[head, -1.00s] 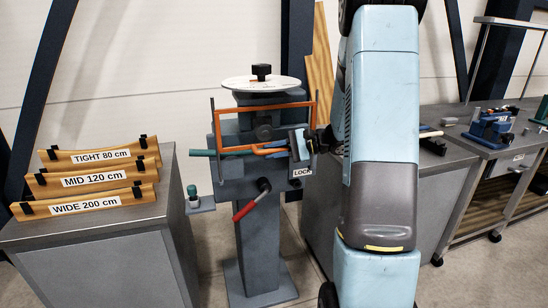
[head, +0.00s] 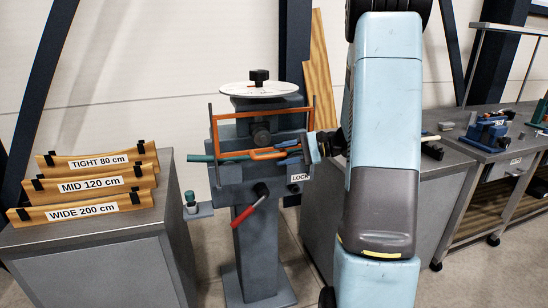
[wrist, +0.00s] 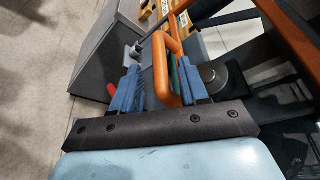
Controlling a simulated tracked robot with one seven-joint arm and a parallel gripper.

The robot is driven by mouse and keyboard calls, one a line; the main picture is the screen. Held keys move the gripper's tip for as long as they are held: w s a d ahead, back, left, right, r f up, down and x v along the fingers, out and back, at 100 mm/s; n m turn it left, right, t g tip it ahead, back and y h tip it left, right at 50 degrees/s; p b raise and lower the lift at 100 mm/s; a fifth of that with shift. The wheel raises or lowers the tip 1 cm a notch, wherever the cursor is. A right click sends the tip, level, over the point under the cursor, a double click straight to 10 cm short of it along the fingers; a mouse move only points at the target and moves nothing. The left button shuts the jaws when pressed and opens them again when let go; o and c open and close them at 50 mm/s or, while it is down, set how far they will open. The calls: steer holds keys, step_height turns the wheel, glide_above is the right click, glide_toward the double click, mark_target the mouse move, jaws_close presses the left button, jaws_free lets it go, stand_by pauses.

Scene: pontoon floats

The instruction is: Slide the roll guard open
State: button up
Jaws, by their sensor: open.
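The roll guard (head: 314,117) is an orange frame on the front of the grey roller machine, with an orange looped handle (head: 262,155) low across it. The handle also shows in the wrist view (wrist: 161,70). My gripper (head: 282,150) is at the right end of the handle, its blue fingers pointing left. In the wrist view my gripper (wrist: 158,67) is open, and the handle lies between its two fingers with a visible gap. I cannot tell whether either finger touches it. My gripper's body hides part of the guard's right side.
A red-gripped lever (head: 249,217) and a LOCK label (head: 299,178) sit below the guard. A green bar (head: 203,158) sticks out left. A white dial (head: 262,90) tops the machine. Wooden gauges (head: 98,160) stand on the left bench; a tool bench (head: 490,150) is right.

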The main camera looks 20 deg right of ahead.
steer(key=v, duration=0.9)
steer(key=shift+d, duration=0.3)
steer(key=shift+s, duration=0.1)
steer(key=s+a+r+n+g+h, duration=0.2)
steer(key=s+a+g+h, duration=0.1)
steer(key=s+a, duration=0.3)
steer(key=s+a+r+n+g+h, duration=0.2)
steer(key=s+a+r+n, duration=0.15)
steer(key=a, duration=0.45)
steer(key=s+a+r+n+t+h, duration=0.1)
steer(key=s+a+n+t+h, duration=0.1)
steer(key=s+h, duration=0.2)
steer(key=s+a+r+n+t+h, duration=0.1)
steer(key=s+r+n+t+h, duration=0.1)
steer(key=s+h, duration=0.3)
steer(key=shift+s+a+r+n+t, duration=0.35)
steer(key=shift+s+n, duration=0.4)
steer(key=shift+s, duration=1.5)
